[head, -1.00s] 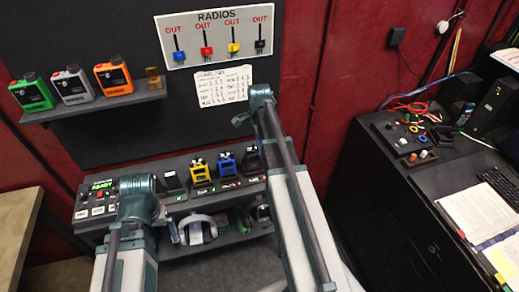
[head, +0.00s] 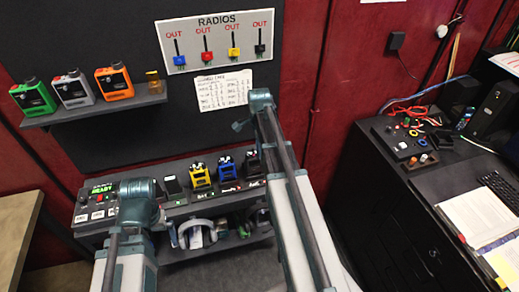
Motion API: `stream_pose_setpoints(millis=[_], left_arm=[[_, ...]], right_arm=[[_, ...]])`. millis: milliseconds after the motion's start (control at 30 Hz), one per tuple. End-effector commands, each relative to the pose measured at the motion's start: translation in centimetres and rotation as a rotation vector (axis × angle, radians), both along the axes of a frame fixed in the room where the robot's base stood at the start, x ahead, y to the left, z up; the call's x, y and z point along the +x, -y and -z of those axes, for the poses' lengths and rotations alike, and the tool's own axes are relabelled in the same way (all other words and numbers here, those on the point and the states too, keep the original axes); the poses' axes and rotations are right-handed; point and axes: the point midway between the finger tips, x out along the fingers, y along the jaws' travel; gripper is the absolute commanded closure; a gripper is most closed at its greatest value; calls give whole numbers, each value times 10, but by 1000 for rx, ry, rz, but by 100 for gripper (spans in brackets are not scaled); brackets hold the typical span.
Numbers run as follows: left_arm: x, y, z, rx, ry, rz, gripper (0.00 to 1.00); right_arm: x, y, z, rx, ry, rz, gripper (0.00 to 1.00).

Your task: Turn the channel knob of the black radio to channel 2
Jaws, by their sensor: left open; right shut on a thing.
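The black radio (head: 252,164) stands on the back shelf, right of the blue radio (head: 227,169) and the yellow radio (head: 200,174). My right arm passes just beside it and hides part of that end of the shelf. Its channel knob is too small to make out. My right gripper's fingertips are hidden behind my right arm. My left arm ends over the left part of the shelf, and its fingertips cannot be made out either.
A panel with a green READY display (head: 101,189) sits at the shelf's left end. Orange (head: 114,82), grey and green radios stand on an upper shelf. A sign reading RADIOS (head: 214,38) hangs above. A cluttered dark desk (head: 385,185) is at the right.

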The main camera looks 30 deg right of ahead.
Motion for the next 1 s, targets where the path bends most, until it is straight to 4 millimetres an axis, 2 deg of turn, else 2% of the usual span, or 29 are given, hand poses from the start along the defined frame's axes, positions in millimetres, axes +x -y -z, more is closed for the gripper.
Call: stream_pose_setpoints(millis=[600,1000], left_arm=[[0,0,0,0,0,0,0],[0,0,0,0,0,0,0]], right_arm=[[0,-1,0,0,-1,-467,100],[1,-1,0,0,-1,-657,100]])
